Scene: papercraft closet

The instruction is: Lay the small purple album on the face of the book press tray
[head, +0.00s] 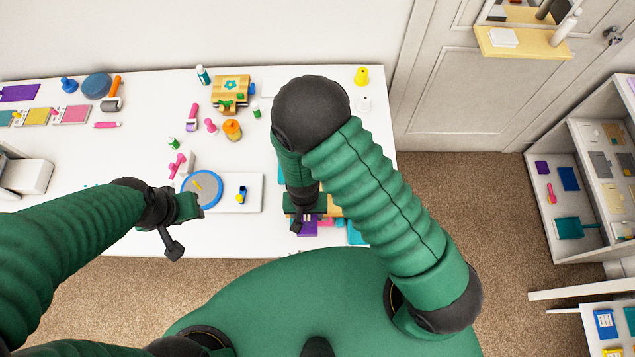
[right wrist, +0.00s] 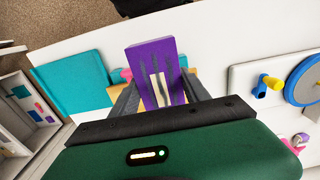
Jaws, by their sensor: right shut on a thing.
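The small purple album (head: 307,228) shows at the table's front edge, under my right gripper (head: 305,212). In the right wrist view the album (right wrist: 155,62) stands up between the two fingers, with a pale patch and dark streaks on its face. My right gripper (right wrist: 160,98) is shut on it. A tan wooden piece (head: 334,211) lies beside and partly beneath the right gripper; it may be the book press tray, but the hand hides most of it. My left gripper (head: 178,228) hangs near the front edge, its jaw opening unclear.
A teal sheet (right wrist: 75,82) lies near the album. A white board (head: 242,191) and a blue-rimmed round disc (head: 203,188) are to the left. A wooden box with a flower (head: 231,90) stands behind. Shelves (head: 570,160) stand at the right, across open carpet.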

